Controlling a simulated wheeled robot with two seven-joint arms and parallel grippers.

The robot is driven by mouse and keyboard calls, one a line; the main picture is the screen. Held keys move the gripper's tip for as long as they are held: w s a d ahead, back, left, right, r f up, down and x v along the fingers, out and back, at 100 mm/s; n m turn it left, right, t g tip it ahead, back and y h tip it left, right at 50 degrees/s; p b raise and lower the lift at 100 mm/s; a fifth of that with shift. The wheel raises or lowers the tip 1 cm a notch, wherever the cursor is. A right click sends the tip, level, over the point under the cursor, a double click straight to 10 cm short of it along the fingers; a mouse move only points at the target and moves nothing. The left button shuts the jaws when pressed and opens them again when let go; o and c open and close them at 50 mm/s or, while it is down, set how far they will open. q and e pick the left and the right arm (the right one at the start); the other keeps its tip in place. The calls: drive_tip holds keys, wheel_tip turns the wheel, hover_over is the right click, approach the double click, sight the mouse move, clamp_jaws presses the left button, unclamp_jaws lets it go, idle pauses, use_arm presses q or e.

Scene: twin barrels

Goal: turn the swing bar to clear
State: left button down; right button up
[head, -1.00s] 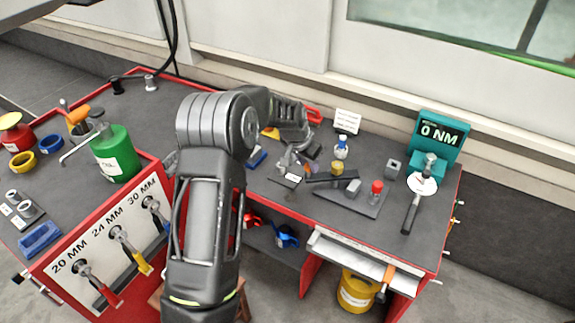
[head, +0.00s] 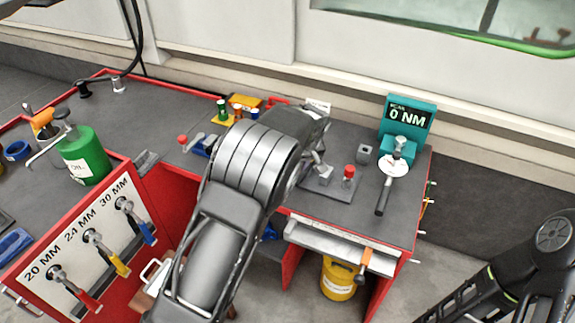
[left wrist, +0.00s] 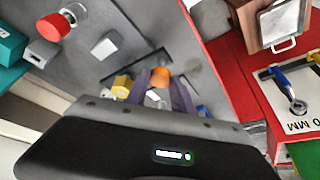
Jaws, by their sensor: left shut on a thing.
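My left gripper (left wrist: 160,88) is shut on an orange knob (left wrist: 161,76), seen between its two purplish fingers in the left wrist view. A thin dark bar (left wrist: 130,66), which looks like the swing bar, lies near the knob; I cannot tell how they join. A yellow post (left wrist: 120,86) stands beside the fingers. The dark fixture plate also bears a light grey block (left wrist: 104,48) and a red-capped post (left wrist: 52,26), which shows in the head view (head: 348,172). In the head view my left arm hides the bar and most of the gripper. My right gripper is out of view.
A teal torque meter (head: 407,118) reading 0 NM and a wrench (head: 384,196) are right of the plate. An oil can (head: 84,155) is on the left bench. Bench top right of the plate is partly clear.

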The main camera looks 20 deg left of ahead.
use_arm(q)
drive_tip(key=shift+d+n, duration=0.4)
drive_tip(key=shift+d, duration=0.05)
drive_tip(key=c, duration=1.1)
unclamp_jaws()
drive_tip(key=b+v, duration=0.1)
drive_tip(key=v, duration=0.6)
drive_tip(key=shift+d+r, duration=0.2)
drive_tip(key=shift+r, duration=0.15)
